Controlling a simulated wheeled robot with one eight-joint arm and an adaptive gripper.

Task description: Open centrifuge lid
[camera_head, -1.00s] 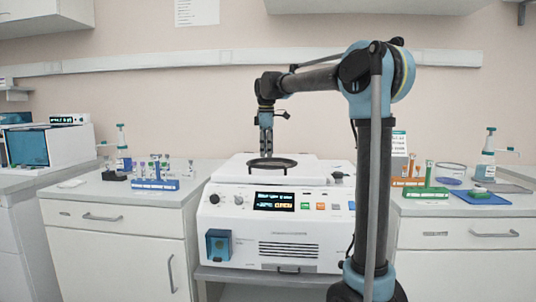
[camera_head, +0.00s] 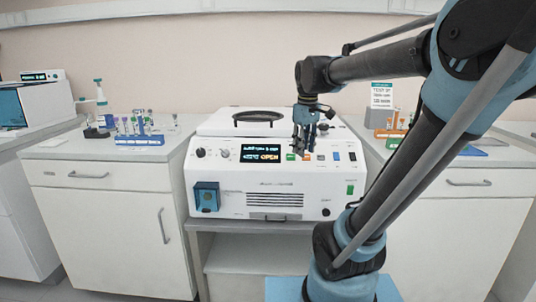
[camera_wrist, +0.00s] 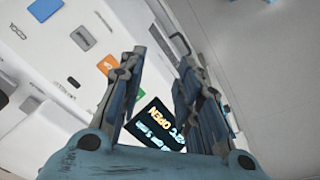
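The white centrifuge (camera_head: 230,180) stands in the middle of the head view. Its lid (camera_head: 215,125), with a dark oval ring (camera_head: 258,117) on top, lies flat; whether it is slightly ajar I cannot tell. The front display (camera_head: 261,153) shows "OPEN" and also appears in the wrist view (camera_wrist: 158,128). My gripper (camera_head: 305,145) points down by the row of coloured buttons, right of the display. In the wrist view its fingers (camera_wrist: 160,58) are apart with nothing between them. The orange button (camera_wrist: 107,64) is beside the left finger, which partly hides the green button (camera_wrist: 135,77). Contact is unclear.
A blue tube rack (camera_head: 138,139) stands on the left counter. Another orange rack (camera_head: 388,134) and a small sign (camera_head: 382,95) stand on the right counter. A blue latch-like block (camera_head: 206,196) sticks out of the centrifuge's lower left front.

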